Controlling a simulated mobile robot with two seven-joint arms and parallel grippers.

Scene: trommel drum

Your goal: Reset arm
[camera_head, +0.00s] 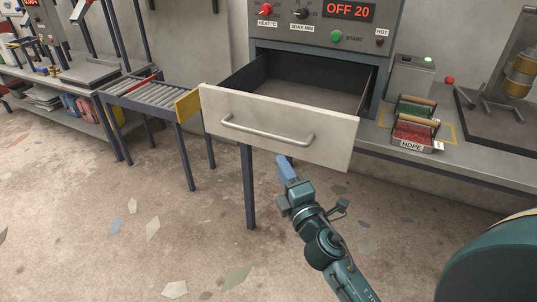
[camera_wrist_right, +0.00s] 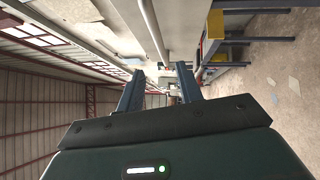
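My right gripper (camera_head: 284,162) is in front of and just below the lower edge of the open drawer's pale front (camera_head: 275,118). In the right wrist view its two blue fingers (camera_wrist_right: 160,82) stand apart with nothing held between them. The grey bar handle (camera_head: 266,133) on the drawer front is free, above and to the left of the fingertips. A pale bar, likely this handle, runs ahead of the fingers in the wrist view (camera_wrist_right: 152,28). I cannot tell whether the fingers touch the drawer. My left gripper is not in view.
The drawer is pulled out from an oven panel (camera_head: 320,33) reading "OFF 20", and looks empty inside. A roller conveyor (camera_head: 152,93) stands left. Green and red bins, the front one labelled HDPE (camera_head: 412,136), sit on the right bench. The floor in front is clear.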

